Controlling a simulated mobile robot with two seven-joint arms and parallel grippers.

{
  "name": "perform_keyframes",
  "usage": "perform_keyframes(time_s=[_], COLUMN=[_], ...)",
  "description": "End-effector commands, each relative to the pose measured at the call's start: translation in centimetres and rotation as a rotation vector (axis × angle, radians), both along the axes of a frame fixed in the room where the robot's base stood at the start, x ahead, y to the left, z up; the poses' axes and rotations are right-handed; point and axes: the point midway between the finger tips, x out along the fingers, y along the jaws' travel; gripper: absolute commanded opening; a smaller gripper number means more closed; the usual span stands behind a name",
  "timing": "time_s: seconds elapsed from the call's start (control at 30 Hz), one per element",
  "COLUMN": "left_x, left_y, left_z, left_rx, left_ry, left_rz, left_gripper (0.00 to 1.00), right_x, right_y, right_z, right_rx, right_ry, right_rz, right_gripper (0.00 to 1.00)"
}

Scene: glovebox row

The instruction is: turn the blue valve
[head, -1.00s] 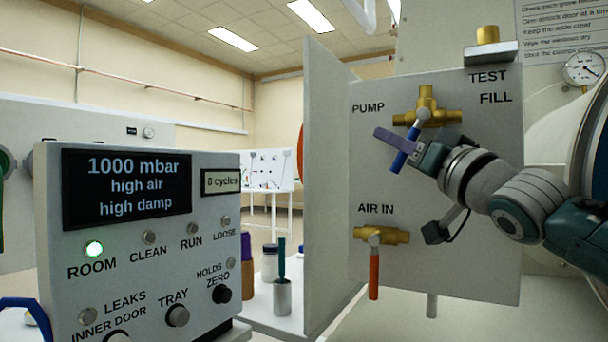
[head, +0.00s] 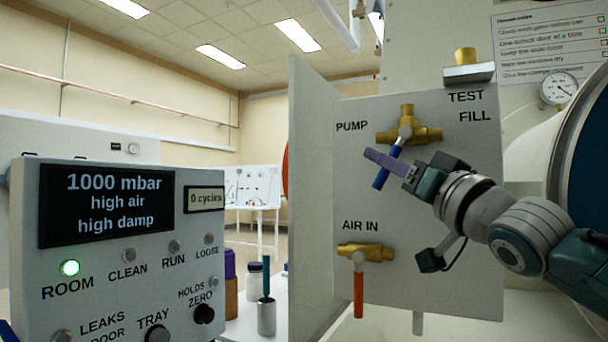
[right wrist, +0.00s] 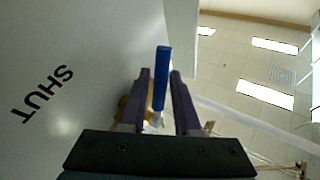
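The blue valve handle (head: 386,168) hangs from the brass PUMP valve (head: 408,134) on the grey panel, slanting down and to the left. My right gripper (head: 372,155) is at the handle, its purple fingers crossing it in the head view. In the right wrist view the blue handle (right wrist: 162,78) stands between the two purple fingers (right wrist: 160,85), which are apart with a narrow gap beside it. Contact is not clear.
The AIR IN valve (head: 366,252) with an orange-red handle (head: 359,295) sits lower on the same panel. A display box (head: 120,255) reading 1000 mbar stands at left. A gauge (head: 558,89) is at upper right. A side plate (head: 315,200) borders the panel's left.

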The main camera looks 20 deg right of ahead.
Motion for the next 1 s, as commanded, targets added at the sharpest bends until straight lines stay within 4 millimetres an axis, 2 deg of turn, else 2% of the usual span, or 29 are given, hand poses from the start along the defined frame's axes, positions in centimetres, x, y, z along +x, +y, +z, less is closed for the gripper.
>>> perform_keyframes(time_s=[0.2, 0.4, 0.57, 0.8, 0.93, 1.0], left_x=[0.0, 0.0, 0.0, 0.0, 0.0, 0.0], left_y=[-0.2, -0.3, -0.2, -0.2, -0.1, -0.1], left_z=[-0.4, -0.6, -0.6, -0.6, -0.2, 0.5], left_rx=[-0.007, -0.009, -0.009, -0.008, -0.004, -0.002], left_ry=[0.000, 0.000, 0.000, 0.000, 0.001, 0.000], left_rz=[0.004, 0.006, 0.006, 0.005, 0.003, 0.001], left_gripper=[0.50, 0.50, 0.50, 0.50, 0.50, 0.50], right_x=[-3.7, -6.0, -6.8, -6.8, -7.0, -7.4], right_y=[-0.2, -0.3, -0.4, -0.4, -0.3, -0.3], right_z=[-1.8, -2.7, -2.9, -2.9, -3.2, -3.8], right_rx=[0.001, 0.002, 0.002, 0.002, 0.049, 0.165], right_ry=[0.002, 0.001, -0.002, -0.002, 0.007, 0.028], right_rz=[0.001, 0.002, 0.001, 0.001, 0.031, 0.099], right_gripper=[0.31, 0.31, 0.31, 0.31, 0.17, 0.10])
